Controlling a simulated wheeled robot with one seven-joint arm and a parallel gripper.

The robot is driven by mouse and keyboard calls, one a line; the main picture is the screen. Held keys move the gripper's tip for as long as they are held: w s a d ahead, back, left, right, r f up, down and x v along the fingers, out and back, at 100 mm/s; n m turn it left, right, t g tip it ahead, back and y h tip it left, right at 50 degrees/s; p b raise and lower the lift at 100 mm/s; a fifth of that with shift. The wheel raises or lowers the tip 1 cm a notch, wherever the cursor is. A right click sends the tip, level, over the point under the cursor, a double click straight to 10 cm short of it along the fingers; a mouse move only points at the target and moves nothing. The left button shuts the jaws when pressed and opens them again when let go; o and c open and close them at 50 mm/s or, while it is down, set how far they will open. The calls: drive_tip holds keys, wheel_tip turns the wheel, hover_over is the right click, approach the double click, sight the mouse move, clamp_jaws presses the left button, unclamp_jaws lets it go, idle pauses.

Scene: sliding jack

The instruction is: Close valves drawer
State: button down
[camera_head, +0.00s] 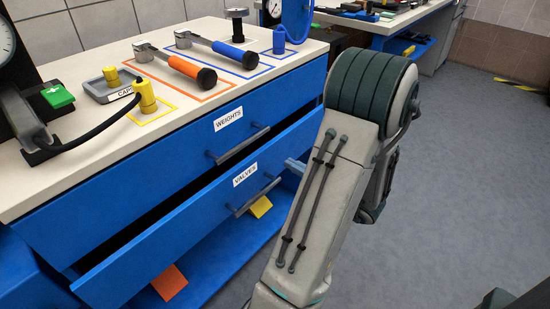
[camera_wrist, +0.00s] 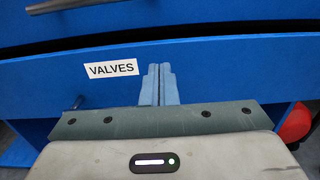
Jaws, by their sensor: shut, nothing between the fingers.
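The valves drawer (camera_head: 160,237) is the blue lower drawer with a "VALVES" label (camera_head: 245,175) and a grey bar handle (camera_head: 253,198). It is pulled out, with a dark gap above its front. In the wrist view its blue front (camera_wrist: 220,72) fills the middle, and the label (camera_wrist: 111,68) is left of my fingers. My gripper (camera_wrist: 158,85) is shut and empty, its light blue fingertips together in front of the drawer front. In the head view a fingertip (camera_head: 295,167) shows at the drawer's right end, right of the handle. I cannot tell whether it touches. My arm hides part of the gripper.
The weights drawer (camera_head: 190,135) above has its own bar handle (camera_head: 240,145). The workbench top (camera_head: 75,68) holds hammers and yellow fittings. A blue lower shelf (camera_head: 215,255) holds orange and yellow items. Grey floor (camera_head: 450,200) is open to the right.

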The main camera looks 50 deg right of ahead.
sight(266, 150)
drive_tip(key=w+b, duration=0.1)
drive_tip(key=w, duration=0.5)
drive_tip(key=shift+w+a, duration=0.15)
drive_tip(key=shift+w, duration=0.25)
